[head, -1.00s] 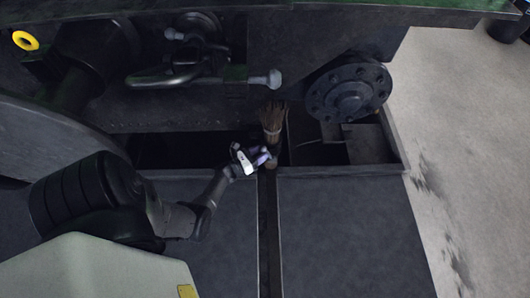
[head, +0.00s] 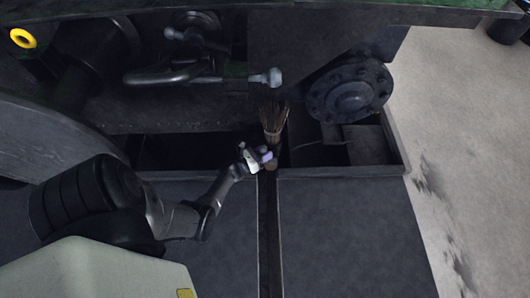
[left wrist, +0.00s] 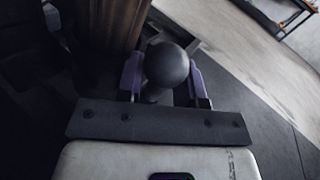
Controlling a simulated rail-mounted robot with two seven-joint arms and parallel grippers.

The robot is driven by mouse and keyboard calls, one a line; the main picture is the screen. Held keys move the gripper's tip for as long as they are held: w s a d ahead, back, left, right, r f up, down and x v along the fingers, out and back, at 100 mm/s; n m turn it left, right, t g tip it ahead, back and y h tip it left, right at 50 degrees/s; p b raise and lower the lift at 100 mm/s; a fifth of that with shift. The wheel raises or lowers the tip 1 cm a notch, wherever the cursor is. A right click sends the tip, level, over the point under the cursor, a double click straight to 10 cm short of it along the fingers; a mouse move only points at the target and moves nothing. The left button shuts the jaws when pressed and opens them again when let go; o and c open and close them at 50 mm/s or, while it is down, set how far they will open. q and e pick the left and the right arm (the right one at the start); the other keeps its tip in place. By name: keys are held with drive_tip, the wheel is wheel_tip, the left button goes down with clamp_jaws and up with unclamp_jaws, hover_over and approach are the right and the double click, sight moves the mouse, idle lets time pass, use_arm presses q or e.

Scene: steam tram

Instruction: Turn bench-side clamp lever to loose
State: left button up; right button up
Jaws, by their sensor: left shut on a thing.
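The clamp lever shows in the left wrist view as a dark grey ball knob (left wrist: 167,65) on a short stem. My left gripper (left wrist: 165,82) has its two purple fingers on either side of the knob, shut on it. In the head view my left gripper (head: 262,157) is at the near edge of the dark pit, just below a bundle of brown bristles. The lever is mostly hidden by the gripper there, and its angle cannot be told. My right gripper is not in view.
The brown bristle bundle (head: 273,120) stands close behind the gripper. Above it a pale ball-ended handle (head: 274,78) sticks out from the tram's underside. A round bolted flange (head: 350,92) hangs to the right. Dark floor plates (head: 345,230) lie clear in front.

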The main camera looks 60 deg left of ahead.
use_arm(q)
clamp_jaws()
drive_tip(key=shift+s+a+f+n+t, duration=0.2)
drive_tip(key=shift+s+n+t, duration=0.2)
drive_tip(key=shift+n+t, duration=0.15)
drive_tip(key=o, duration=0.6)
unclamp_jaws()
drive_tip(key=s+d+f+p, duration=0.1)
drive_tip(key=s+p, duration=0.1)
drive_tip(key=s, duration=1.1)
drive_tip(key=shift+s+f+p, duration=0.25)
drive_tip(key=shift+s+p, duration=0.1)
